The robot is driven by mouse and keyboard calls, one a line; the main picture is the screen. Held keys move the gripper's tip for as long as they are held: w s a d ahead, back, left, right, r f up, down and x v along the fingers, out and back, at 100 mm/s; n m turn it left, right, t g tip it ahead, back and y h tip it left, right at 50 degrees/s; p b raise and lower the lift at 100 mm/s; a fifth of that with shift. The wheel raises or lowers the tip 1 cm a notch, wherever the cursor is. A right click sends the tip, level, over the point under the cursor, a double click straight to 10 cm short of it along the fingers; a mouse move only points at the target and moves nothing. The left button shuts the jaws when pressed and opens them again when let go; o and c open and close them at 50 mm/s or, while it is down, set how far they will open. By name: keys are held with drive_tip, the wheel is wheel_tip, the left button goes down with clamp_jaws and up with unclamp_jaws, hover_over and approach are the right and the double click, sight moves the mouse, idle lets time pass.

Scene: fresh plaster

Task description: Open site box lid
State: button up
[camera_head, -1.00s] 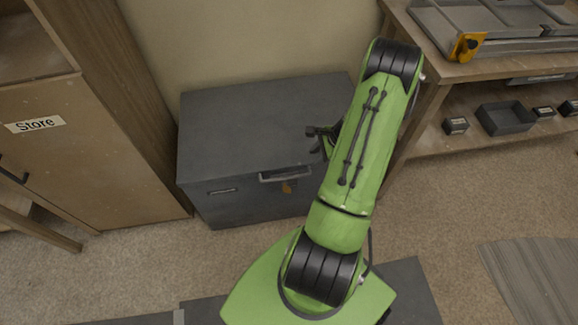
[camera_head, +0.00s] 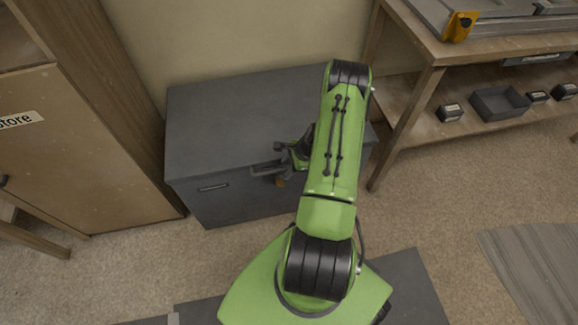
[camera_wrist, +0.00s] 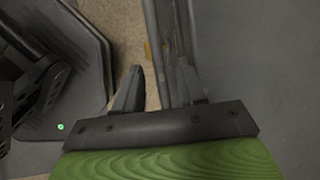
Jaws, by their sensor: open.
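The site box (camera_head: 235,120) is a dark grey chest on the floor against the wall, with its lid (camera_head: 225,105) down. A grey bar handle (camera_head: 264,169) is on the upper front, above an orange-brown tag (camera_head: 280,182). My gripper (camera_head: 283,158) is at the right end of the handle, partly hidden by my green arm. In the wrist view my gripper (camera_wrist: 158,85) has its fingers apart, and the handle bar (camera_wrist: 168,50) runs between or very close to them. I cannot tell whether either finger touches it.
A wooden store cabinet (camera_head: 95,150) stands close to the box's left. A wooden workbench (camera_head: 440,65) with a lower shelf of small dark bins (camera_head: 498,102) stands to the right.

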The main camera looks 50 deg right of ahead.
clamp_jaws()
drive_tip(key=shift+r, duration=0.15)
